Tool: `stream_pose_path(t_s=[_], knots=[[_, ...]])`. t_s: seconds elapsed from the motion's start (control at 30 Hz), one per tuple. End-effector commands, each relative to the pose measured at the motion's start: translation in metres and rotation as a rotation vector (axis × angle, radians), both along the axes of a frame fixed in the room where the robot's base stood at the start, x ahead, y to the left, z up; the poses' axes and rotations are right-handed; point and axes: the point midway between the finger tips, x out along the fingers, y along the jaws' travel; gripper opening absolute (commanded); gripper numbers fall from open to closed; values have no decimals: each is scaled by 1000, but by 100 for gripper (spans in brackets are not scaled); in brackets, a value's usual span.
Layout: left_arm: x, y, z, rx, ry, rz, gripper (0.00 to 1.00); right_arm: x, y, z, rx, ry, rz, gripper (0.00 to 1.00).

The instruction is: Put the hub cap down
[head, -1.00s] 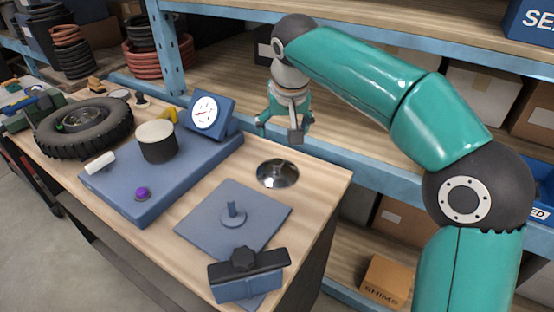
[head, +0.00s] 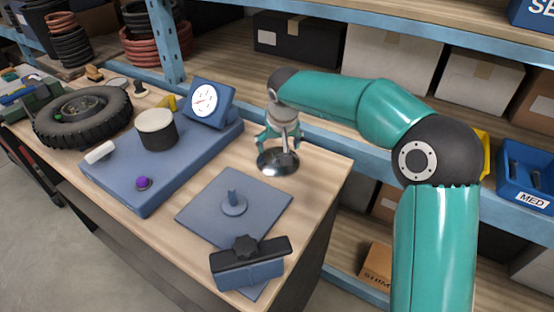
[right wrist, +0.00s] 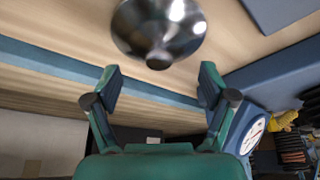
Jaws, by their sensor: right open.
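The hub cap (head: 278,164) is a shiny chrome dome with a small knob, lying on the wooden bench top behind the blue square plate. It also shows in the right wrist view (right wrist: 160,22), at the top, knob towards me. My right gripper (head: 280,142) is just above the hub cap, its fingers spread. In the right wrist view the open fingers (right wrist: 160,80) have nothing between them and the knob lies just past their tips. Contact with the cap is not visible. My left gripper is not in view.
A blue clamp-like block (head: 248,268) stands at the front edge. A blue base with a dial (head: 205,101) and a tyre (head: 83,116) are to the left. Shelving (head: 340,140) runs behind the bench.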

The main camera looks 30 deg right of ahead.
Motion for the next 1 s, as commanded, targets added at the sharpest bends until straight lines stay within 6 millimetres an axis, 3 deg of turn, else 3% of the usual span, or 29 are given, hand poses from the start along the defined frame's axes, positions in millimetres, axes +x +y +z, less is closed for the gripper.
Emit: stream_pose_path(t_s=[0.23,0.53,1.0], knots=[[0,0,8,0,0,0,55,9,-5,-31,0,3,0,83],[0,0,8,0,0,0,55,11,-5,-35,1,1,-1,81],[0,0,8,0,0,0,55,10,-5,-36,0,4,0,3]])
